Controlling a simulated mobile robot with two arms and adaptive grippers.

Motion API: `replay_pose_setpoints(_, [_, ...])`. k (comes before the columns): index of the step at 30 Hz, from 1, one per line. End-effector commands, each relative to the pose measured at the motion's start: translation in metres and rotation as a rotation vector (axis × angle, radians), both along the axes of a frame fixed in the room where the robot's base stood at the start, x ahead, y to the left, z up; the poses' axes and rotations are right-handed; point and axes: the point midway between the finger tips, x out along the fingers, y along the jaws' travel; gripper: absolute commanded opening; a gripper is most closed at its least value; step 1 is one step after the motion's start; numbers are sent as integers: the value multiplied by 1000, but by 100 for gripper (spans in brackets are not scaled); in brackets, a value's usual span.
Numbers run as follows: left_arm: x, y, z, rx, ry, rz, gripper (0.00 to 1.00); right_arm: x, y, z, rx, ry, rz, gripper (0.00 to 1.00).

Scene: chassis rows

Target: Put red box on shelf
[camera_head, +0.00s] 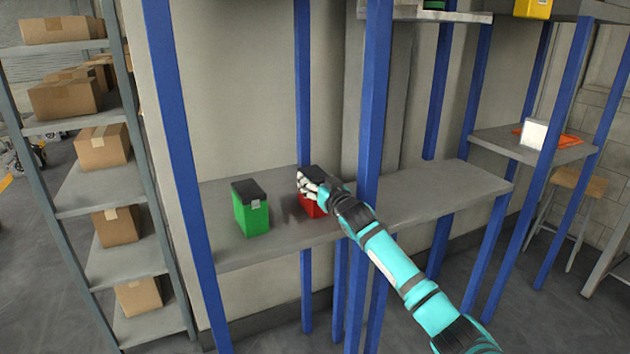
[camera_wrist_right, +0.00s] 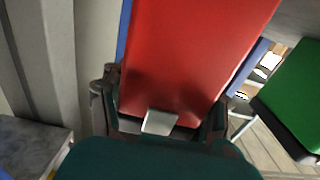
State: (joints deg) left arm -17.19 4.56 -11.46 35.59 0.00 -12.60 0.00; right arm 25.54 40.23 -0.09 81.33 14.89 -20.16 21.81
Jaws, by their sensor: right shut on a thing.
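The red box (camera_head: 309,206) has a dark top and is on or just above the grey shelf (camera_head: 275,241), right of the green box; contact with the shelf is hard to tell. My right gripper (camera_head: 312,187) is shut on it, partly covering its upper part. In the right wrist view the red box (camera_wrist_right: 195,55) fills the upper middle, between the dark fingers of the gripper (camera_wrist_right: 165,125), with a light grey tab near its lower end. My left gripper is not in view.
A green box (camera_head: 252,214) with a dark top stands on the same shelf to the left. Blue posts (camera_head: 372,110) frame the shelf, one close to my arm. The grey shelf right of the post (camera_head: 440,190) is bare. Cardboard boxes (camera_head: 103,146) fill a rack at left.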

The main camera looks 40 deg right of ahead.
Motion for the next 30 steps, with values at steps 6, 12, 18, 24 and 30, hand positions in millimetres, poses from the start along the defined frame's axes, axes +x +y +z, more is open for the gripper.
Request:
replay_pose_setpoints(6, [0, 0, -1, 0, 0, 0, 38, 0, 0, -2, -1, 0, 0, 72])
replay_pose_setpoints(12, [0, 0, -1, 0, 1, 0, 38, 0, 0, -2, 0, 0, 0, 84])
replay_pose_setpoints(18, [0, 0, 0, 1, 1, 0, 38, 0, 0, 0, -1, -1, 0, 84])
replay_pose_setpoints(24, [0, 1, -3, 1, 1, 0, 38, -19, 6, -2, -2, 1, 3, 84])
replay_pose_setpoints(30, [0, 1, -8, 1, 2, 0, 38, -60, 15, -3, -1, 2, 2, 84])
